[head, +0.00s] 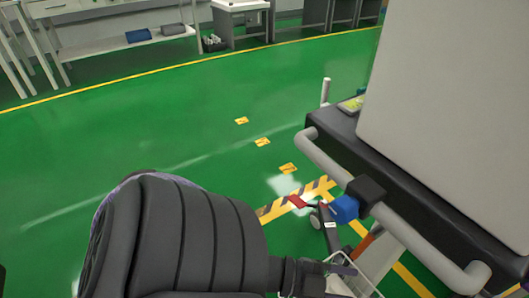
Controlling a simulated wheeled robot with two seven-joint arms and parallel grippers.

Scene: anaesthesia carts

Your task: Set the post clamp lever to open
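The post clamp appears to be the black block (366,190) on the cart's grey rail, with a blue part (344,208) on its left side. A small red piece (297,201), possibly its lever, points left of the blue part; I cannot tell whether they join. My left arm fills the lower left, and its dark wrist ends below the clamp. My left gripper (340,268) seems to be at that end, below and apart from the blue part; its fingers are not clear. My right gripper is not in view.
The cart (350,130) with its grey rail (330,165) and a large pale panel (450,80) fills the right. A white bin-like part (378,262) hangs below the rail. Green floor (180,120) is open to the left; benches stand at the back.

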